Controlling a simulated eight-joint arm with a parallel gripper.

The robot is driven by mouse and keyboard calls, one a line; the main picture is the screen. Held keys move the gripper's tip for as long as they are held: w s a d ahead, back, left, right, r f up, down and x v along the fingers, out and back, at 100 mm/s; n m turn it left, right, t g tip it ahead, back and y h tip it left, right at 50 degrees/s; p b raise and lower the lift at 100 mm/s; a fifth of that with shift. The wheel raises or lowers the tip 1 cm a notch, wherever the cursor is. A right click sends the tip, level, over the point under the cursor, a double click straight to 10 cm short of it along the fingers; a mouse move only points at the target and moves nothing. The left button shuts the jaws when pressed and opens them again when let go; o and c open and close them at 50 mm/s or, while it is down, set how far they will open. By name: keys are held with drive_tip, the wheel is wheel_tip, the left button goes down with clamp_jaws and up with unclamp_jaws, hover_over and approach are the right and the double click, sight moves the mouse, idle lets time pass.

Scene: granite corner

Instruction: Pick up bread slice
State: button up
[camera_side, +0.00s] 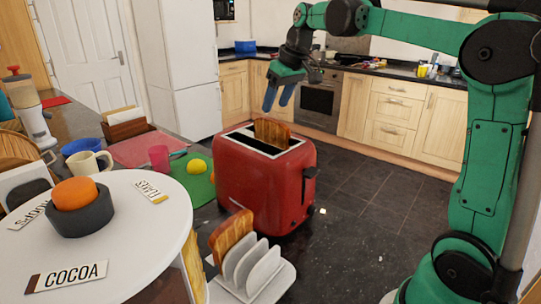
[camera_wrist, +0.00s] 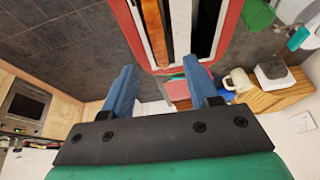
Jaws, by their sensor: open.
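A bread slice (camera_side: 272,132) stands upright in a slot of the red toaster (camera_side: 255,180), its top edge sticking out. The same slice shows at the top of the wrist view (camera_wrist: 153,28), in the left slot of the toaster (camera_wrist: 230,32). A second bread slice (camera_side: 232,236) stands in a white toast rack (camera_side: 262,278) in front of the toaster. My gripper (camera_side: 275,106) is above the toaster, close over the slice, with its blue fingers pointing down. In the wrist view my gripper (camera_wrist: 158,64) is open, with nothing between the fingers.
A round white table (camera_side: 120,250) with a dark bowl (camera_side: 82,218), an orange item and a COCOA sign (camera_side: 67,275) is at the left front. A green mat (camera_side: 200,180) with a yellow ball (camera_side: 196,166) lies left of the toaster. Space above the toaster looks clear.

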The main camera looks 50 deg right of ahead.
sight(270, 119)
drive_tip(key=shift+x, duration=2.7)
clamp_jaws()
